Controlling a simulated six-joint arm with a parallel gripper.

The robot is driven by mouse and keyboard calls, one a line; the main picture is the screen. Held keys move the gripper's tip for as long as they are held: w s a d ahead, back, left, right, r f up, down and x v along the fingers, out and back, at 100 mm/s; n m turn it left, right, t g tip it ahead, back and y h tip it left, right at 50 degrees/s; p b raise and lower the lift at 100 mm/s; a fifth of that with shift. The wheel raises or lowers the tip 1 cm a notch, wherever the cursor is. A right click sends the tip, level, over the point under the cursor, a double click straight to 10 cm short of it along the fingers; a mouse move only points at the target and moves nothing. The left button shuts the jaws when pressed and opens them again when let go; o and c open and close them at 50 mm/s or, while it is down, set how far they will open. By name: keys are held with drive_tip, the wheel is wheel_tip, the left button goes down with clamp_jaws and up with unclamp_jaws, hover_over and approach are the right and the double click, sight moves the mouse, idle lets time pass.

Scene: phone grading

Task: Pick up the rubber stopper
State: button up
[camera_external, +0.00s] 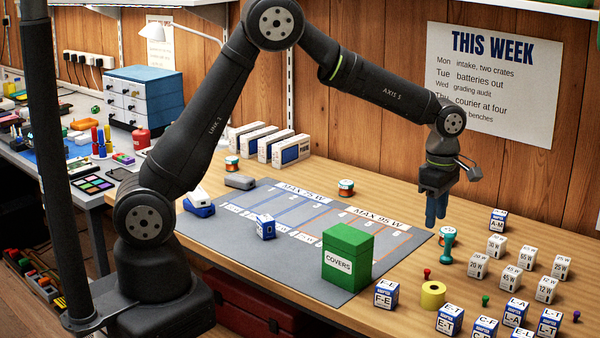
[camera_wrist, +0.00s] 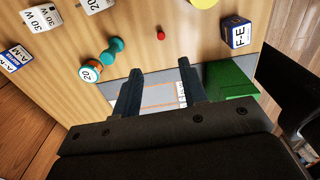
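No label marks the rubber stopper, and I cannot tell for sure which thing it is. A teal piece with two wide ends and a narrow waist (camera_external: 447,246) stands on the wood just right of the grey mat; in the wrist view the teal piece (camera_wrist: 113,49) is ahead of my fingers, slightly left. A small red knobbed peg (camera_external: 427,273) stands nearer the front and also shows in the wrist view (camera_wrist: 161,35). My gripper (camera_external: 436,222) hangs above the table near the teal piece, pointing down. In the wrist view its blue fingers (camera_wrist: 158,88) are apart with nothing between them.
A copper-wound spool (camera_wrist: 90,71) sits beside the teal piece. A yellow ring (camera_external: 432,295), an F-E box (camera_external: 385,294) and a green COVERS box (camera_external: 347,258) stand nearer the front. Several white and blue lettered boxes crowd the right. The grey mat (camera_external: 290,278) has bare areas.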

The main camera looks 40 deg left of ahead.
hover_over(427, 270)
drive_tip(key=f, duration=0.8)
drive_tip(key=shift+w+d+f, duration=0.15)
drive_tip(key=shift+w+f, duration=0.05)
drive_tip(key=shift+s+f, duration=0.1)
drive_tip(key=shift+f, duration=2.5)
clamp_jaws()
